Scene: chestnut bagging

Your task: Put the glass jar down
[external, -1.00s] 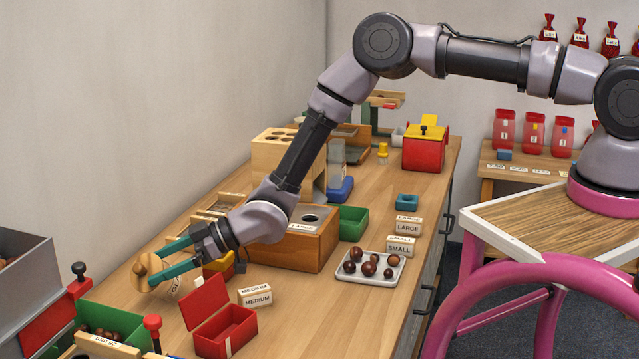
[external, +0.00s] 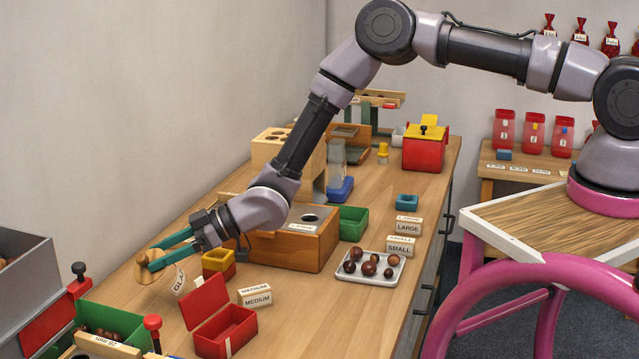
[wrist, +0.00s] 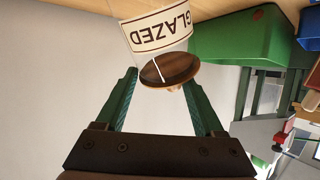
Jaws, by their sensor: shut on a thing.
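The glass jar has a white GLAZED label (wrist: 158,32) and a round dark-wood lid (wrist: 168,70). In the external view its label (external: 179,284) shows at the lower left, over the bench, with the lid (external: 147,272) by my fingertips. The clear glass itself is hard to make out. My gripper (external: 151,259) reaches in from the right, its two green fingers on either side of the jar's lid end, shut on the jar. My gripper also shows in the wrist view (wrist: 160,76). I cannot tell whether the jar's base touches the bench.
Close by on the bench are a yellow box (external: 214,258), an open red box (external: 230,326), a green bin (external: 93,311) and a wooden sorter box (external: 315,256). A white tray (external: 396,280) of chestnuts lies to the right. The wall is beyond the jar.

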